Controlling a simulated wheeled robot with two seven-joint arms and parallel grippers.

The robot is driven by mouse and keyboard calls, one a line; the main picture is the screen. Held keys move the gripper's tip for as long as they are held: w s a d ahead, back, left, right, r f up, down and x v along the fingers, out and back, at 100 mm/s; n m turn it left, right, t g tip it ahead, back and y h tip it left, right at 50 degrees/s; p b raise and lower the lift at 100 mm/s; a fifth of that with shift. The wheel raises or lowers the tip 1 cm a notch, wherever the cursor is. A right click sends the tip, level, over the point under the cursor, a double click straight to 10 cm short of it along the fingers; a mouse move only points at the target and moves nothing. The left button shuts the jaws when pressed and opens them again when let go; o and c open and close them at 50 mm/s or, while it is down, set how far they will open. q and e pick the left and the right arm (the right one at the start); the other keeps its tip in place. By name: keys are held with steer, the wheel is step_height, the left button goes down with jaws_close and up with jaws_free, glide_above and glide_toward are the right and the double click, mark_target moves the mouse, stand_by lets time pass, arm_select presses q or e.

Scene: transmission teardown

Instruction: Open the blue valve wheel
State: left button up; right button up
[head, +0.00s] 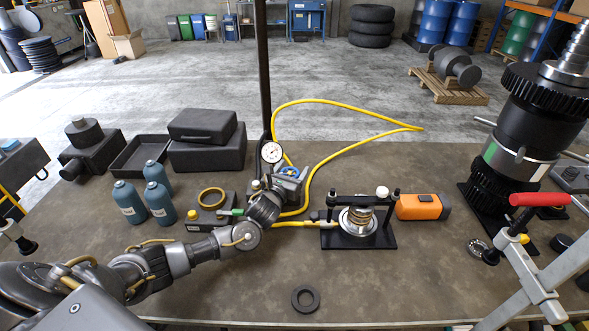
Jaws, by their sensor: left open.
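The blue valve wheel (289,169) shows as a small blue rim on a grey metal block, near the foot of a dark upright post and beside a round white dial gauge (271,152). My left arm reaches in from the lower left. My left gripper (279,187) is open and right at the near side of the valve block, partly covering it. The fingers are small and overlap the block, so I cannot tell whether they touch the wheel. My right gripper is not in view.
A yellow hose (350,148) loops behind and right of the valve. A black press fixture (358,236) and an orange tool (422,206) stand to the right. Several blue bottles (160,204) and black cases (207,150) stand left. A black ring (305,299) lies on the clear front table.

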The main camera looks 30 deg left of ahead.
arm_select(q)
steer(key=shift+w, duration=0.1)
steer(key=c, duration=0.7)
steer(key=shift+d, duration=0.15)
steer(key=shift+r+n+y+p, duration=0.1)
steer(key=shift+n+y+p, duration=0.55)
steer(key=shift+y, duration=0.25)
steer(key=n+y+p, duration=0.1)
steer(key=n+g+y+p, duration=0.1)
steer(key=y, duration=0.1)
steer(key=n+y+p, duration=0.1)
steer(key=shift+a+r+g+y, duration=0.1)
steer(key=shift+a+g+y, duration=0.15)
steer(key=shift+g+y, duration=0.05)
steer(key=shift+a+n+g+y+p, duration=0.1)
steer(key=shift+n+g+y+p, duration=0.3)
steer(key=shift+n+y+p, duration=0.35)
steer(key=shift+s+a+f+n+g+y, duration=0.15)
steer(key=shift+n+g+y, duration=0.3)
steer(key=shift+y, duration=0.25)
steer(key=shift+s+a+f+n+g+y, duration=0.1)
steer(key=shift+n+g+y, duration=0.35)
steer(key=shift+y, duration=0.2)
